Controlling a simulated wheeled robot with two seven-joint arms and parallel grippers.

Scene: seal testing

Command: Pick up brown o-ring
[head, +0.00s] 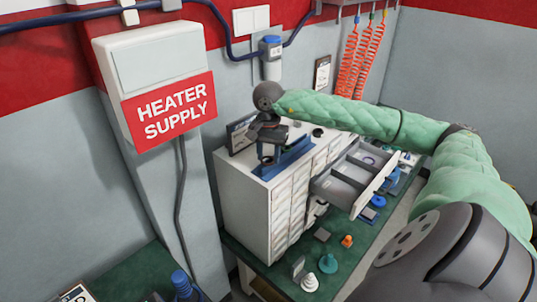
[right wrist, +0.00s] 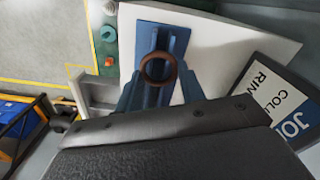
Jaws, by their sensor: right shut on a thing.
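The brown o-ring (right wrist: 158,69) shows in the right wrist view as a small dark-brown loop at the fingertips. My right gripper (head: 268,155) is shut on it, over the top of the white drawer cabinet (head: 246,198), close to a blue stand (head: 290,162). The blue stand also shows behind the ring in the right wrist view (right wrist: 146,38). In the head view the ring is too small or hidden to make out. I cannot tell whether the ring touches the stand. My left gripper is not in view.
A grey drawer (head: 345,190) is pulled out from the cabinet's right side. A sign (head: 240,132) stands at the back of the cabinet top. Several small parts, including a teal cone (head: 328,264) and an orange piece (head: 347,241), sit on the green bench (head: 266,278).

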